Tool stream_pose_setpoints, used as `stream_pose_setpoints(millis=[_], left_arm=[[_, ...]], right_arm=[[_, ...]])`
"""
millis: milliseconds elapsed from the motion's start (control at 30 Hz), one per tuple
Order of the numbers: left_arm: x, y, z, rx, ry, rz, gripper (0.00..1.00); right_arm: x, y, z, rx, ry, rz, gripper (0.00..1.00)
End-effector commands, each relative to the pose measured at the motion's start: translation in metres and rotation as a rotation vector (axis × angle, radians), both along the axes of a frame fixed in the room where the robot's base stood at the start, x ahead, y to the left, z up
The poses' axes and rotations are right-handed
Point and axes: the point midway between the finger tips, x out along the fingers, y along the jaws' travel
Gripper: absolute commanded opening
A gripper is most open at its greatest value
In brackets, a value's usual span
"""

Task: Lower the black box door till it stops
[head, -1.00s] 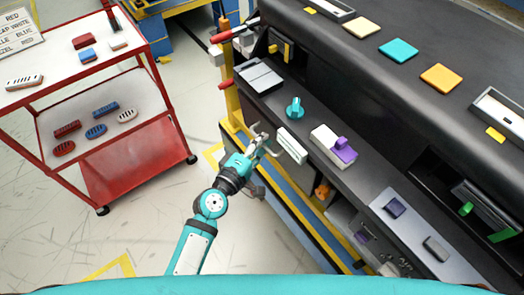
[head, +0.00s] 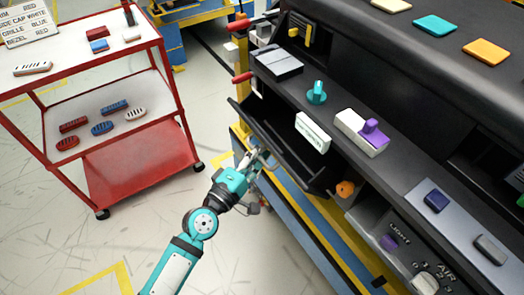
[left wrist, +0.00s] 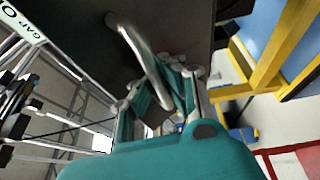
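The black box door (head: 285,160) sits in the lower front of the dashboard, tilted outward, with a dark gap open behind its top edge. My left gripper (head: 258,158) is at the door's outer face, at its handle. In the left wrist view, the metal bar handle (left wrist: 140,58) runs down from the dark door face (left wrist: 75,40) in between the fingers of my left gripper (left wrist: 160,100). The fingers look closed around it, though the contact is partly hidden. My right gripper is not in view.
The dashboard (head: 400,90) carries a teal knob (head: 317,92), a white label block (head: 313,132) and a white-and-purple switch (head: 362,132) above the door. A red cart (head: 130,165) with small parts stands at the left. Bare floor lies between the cart and my left arm.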

Motion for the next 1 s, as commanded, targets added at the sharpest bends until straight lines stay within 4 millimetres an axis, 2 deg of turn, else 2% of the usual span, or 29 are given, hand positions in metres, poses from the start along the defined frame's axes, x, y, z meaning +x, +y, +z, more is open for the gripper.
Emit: stream_pose_setpoints(millis=[500, 767, 1000], left_arm=[[-0.0005, 0.0025, -0.0004, 0.002, -0.006, 0.003, 0.00], [-0.0007, 0.0020, -0.0010, 0.001, -0.003, 0.002, 0.34], [-0.0008, 0.0015, -0.0012, 0.000, -0.002, 0.001, 0.34]], right_arm=[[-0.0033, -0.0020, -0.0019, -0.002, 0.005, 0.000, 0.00], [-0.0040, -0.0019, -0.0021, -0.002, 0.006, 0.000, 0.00], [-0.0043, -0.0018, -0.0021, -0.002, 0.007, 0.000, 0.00]])
